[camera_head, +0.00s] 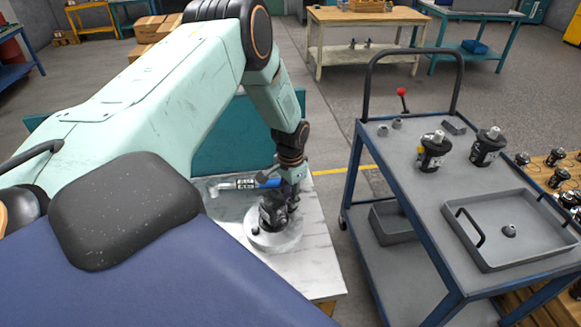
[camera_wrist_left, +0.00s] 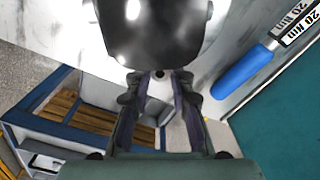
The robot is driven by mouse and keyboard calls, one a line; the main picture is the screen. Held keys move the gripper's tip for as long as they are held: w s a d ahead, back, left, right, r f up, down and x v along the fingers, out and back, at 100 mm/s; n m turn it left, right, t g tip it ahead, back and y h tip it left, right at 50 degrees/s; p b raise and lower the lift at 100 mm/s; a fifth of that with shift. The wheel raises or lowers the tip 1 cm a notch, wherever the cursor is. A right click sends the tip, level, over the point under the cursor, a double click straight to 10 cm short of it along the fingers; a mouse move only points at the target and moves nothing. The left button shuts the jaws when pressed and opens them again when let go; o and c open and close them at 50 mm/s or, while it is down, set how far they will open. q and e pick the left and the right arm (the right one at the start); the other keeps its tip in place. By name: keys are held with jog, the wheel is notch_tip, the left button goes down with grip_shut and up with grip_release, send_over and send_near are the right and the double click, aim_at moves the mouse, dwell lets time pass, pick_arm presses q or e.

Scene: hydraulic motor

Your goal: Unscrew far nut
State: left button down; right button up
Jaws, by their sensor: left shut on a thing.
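The dark hydraulic motor (camera_head: 270,215) stands on a round light base (camera_head: 262,240) on the white worktable (camera_head: 318,262). My left gripper (camera_head: 293,184) reaches down to the far side of the motor. In the left wrist view the motor's dark body (camera_wrist_left: 160,35) fills the top, and the two fingers (camera_wrist_left: 158,90) close in beside its flange. The gripper is shut on the far nut, which the fingers and motor mostly hide. My right gripper is in neither view.
A torque wrench with a blue handle (camera_wrist_left: 243,72) marked 20 Nm lies behind the motor, close to the gripper. A blue-framed cart (camera_head: 427,200) at the right carries two motors, loose nuts (camera_head: 383,130) and a grey tray (camera_head: 470,262) with a small part in it.

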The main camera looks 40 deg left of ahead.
pick_arm(q)
jog(key=shift+n, duration=0.5)
jog(key=shift+r+n+p, duration=0.2)
jog(key=shift+n+p, duration=0.6)
jog(key=shift+n, duration=0.2)
jog(key=n+p, duration=0.1)
jog(key=n, duration=0.1)
jog(key=shift+f+n, duration=0.1)
jog(key=shift+n, duration=0.2)
jog(key=c, duration=1.4)
grip_release()
jog(key=shift+c, duration=0.2)
